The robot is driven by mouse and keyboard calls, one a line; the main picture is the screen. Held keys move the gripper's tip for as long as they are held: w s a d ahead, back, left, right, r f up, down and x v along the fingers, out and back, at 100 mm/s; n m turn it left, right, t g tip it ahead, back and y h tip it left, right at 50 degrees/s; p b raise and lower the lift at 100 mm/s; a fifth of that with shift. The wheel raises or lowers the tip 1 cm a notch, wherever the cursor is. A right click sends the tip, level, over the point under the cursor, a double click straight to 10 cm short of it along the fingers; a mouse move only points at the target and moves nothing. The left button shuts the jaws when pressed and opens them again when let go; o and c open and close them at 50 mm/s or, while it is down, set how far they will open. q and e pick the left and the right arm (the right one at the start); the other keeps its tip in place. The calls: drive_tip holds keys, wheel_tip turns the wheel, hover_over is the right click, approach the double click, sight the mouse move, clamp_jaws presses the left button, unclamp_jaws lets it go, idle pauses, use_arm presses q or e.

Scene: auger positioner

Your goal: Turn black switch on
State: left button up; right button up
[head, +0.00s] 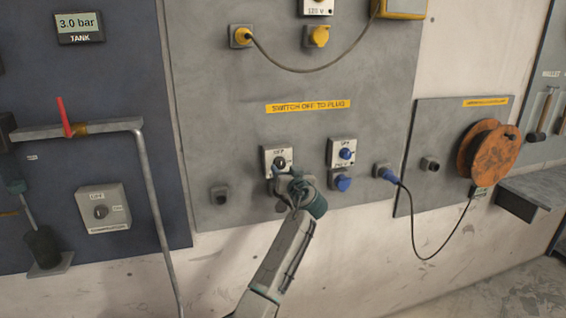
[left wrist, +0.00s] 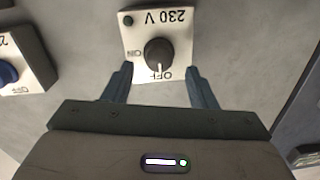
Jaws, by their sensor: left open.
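The black switch (head: 280,162) is a round knob on a white plate on the grey wall panel. In the left wrist view the black knob (left wrist: 158,52) appears upside down, with "230 V", "ON" and "OFF" on its plate (left wrist: 172,20). Its white mark points at OFF. My left gripper (head: 283,178) is in front of the plate and partly covers its lower part. In the left wrist view the gripper fingers (left wrist: 160,74) are apart, one on each side below the knob, with nothing between them. I cannot tell whether they touch the plate. My right gripper is not in view.
A blue switch (head: 346,154) and blue socket (head: 342,183) sit right of the black switch. A blue plug (head: 384,171) with a cable leads to an orange reel (head: 488,150). A dark socket (head: 220,195) is at left. A metal pipe (head: 150,190) runs further left.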

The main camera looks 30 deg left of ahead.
sight(280, 164)
use_arm(q)
drive_tip(key=shift+p+x, duration=0.35)
drive_tip(key=shift+x, duration=0.95)
drive_tip(key=shift+w, duration=0.1)
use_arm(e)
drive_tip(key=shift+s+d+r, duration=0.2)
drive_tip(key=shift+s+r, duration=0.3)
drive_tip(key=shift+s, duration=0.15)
use_arm(q)
drive_tip(key=shift+c, duration=0.6)
drive_tip(key=c, duration=0.9)
drive_tip(key=shift+o, duration=0.2)
drive_tip(key=shift+f, duration=0.1)
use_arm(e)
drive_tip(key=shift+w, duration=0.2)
